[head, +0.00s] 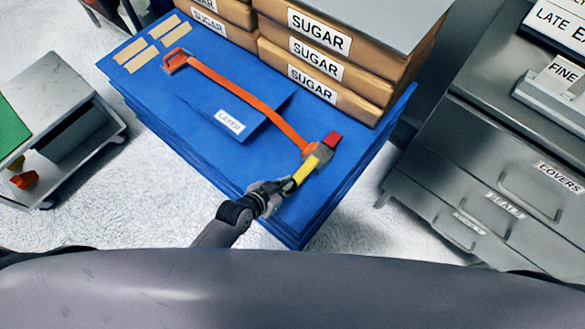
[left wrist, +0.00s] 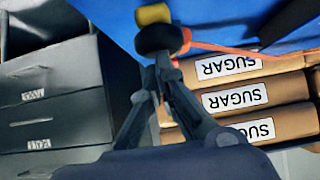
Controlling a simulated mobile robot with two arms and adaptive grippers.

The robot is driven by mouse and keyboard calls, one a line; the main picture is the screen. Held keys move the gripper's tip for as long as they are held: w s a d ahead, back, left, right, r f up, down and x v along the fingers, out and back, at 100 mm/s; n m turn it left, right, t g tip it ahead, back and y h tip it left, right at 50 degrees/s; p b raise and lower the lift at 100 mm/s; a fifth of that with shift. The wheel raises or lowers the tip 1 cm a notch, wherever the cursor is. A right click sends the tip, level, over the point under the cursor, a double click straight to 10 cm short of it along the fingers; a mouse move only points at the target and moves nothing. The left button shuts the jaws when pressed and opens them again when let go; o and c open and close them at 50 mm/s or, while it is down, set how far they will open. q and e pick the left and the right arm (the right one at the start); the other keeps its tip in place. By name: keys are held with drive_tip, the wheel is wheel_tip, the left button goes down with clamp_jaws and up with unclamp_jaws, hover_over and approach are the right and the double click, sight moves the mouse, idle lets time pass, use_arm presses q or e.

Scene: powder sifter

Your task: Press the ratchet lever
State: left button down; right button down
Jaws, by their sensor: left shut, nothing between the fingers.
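The ratchet (head: 322,152) is a small grey block on the blue stack, with a red piece (head: 332,138) at its upper right. Its yellow lever (head: 305,171) sticks out toward the lower left. An orange strap (head: 245,98) runs from the ratchet to an orange end fitting (head: 175,61). My left gripper (head: 284,187) is shut and empty, its tips at the lever's near end; whether they touch cannot be told. In the left wrist view the fingers (left wrist: 165,62) meet just below a dark rounded part and a yellow piece (left wrist: 153,14). My right gripper is out of view.
Boxes marked SUGAR (head: 316,70) stand behind the ratchet on the blue stack (head: 180,122). A blue flap labelled LAYER (head: 229,120) lies left of the strap. A grey drawer cabinet (head: 490,190) stands right, a grey cart (head: 60,110) left. White floor is clear between.

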use_arm(q)
wheel_tip(320, 180, up, 4)
drive_tip(key=p, duration=0.4)
drive_tip(key=shift+r, duration=0.25)
drive_tip(key=s+a+r, duration=0.2)
drive_tip(key=s+a, duration=0.3)
drive_tip(key=s, duration=0.2)
drive_tip(key=shift+s+a+b, duration=0.3)
drive_tip(key=shift+a+b, duration=0.05)
idle(0.6)
drive_tip(key=s+a+f+n+g+y, duration=0.1)
drive_tip(key=s+a+f+y, duration=0.15)
drive_tip(key=a+f, duration=0.4)
drive_tip(key=s+a+f+n+g+y, duration=0.1)
drive_tip(key=s+a+f, duration=0.25)
drive_tip(key=f, duration=0.65)
drive_tip(key=s+a+f+n+g+y, duration=0.1)
drive_tip(key=s+f+g, duration=0.1)
drive_tip(key=s+f, duration=0.4)
drive_tip(key=s+a+f+n+g+y, duration=0.1)
drive_tip(key=s+f, duration=0.5)
drive_tip(key=s, duration=0.8)
drive_tip(key=shift+a+f+n+g, duration=0.35)
drive_tip(key=shift+a+g, duration=0.45)
drive_tip(key=shift+g, duration=0.3)
